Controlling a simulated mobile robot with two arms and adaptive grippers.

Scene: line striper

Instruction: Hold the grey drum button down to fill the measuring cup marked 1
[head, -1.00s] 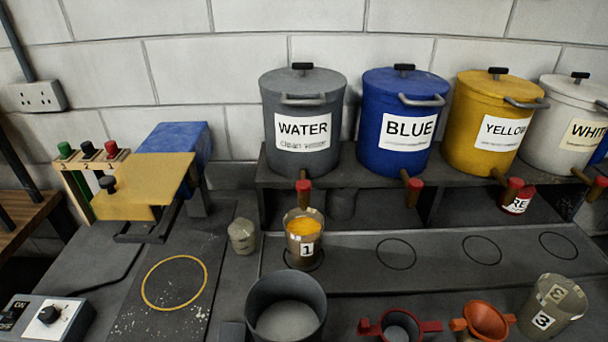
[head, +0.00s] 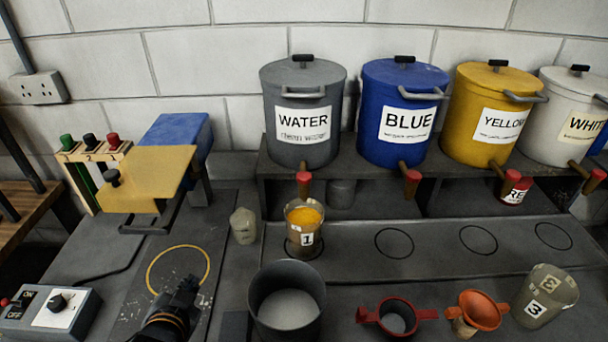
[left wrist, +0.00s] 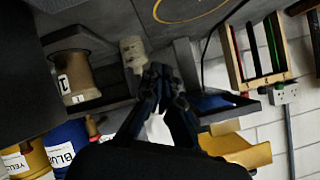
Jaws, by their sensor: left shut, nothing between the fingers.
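The grey drum (head: 303,85) labelled WATER stands on the raised shelf. Its tap with a red button (head: 303,178) points down at the front. The clear measuring cup marked 1 (head: 305,240) stands upright below the tap with orange-yellow content near its top; it also shows at the left of the left wrist view (left wrist: 72,75). My left gripper (head: 187,287) is shut and empty, low in the head view, left of the cup and well short of the button. Its closed fingers also show in the left wrist view (left wrist: 160,75). My right gripper is out of view.
A small pale jar (head: 243,226) stands left of the cup. A dark grey pot (head: 287,305) stands in front of the cup. Blue (head: 400,90), yellow and white drums line the shelf rightward. A control box (head: 52,310) sits at the lower left.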

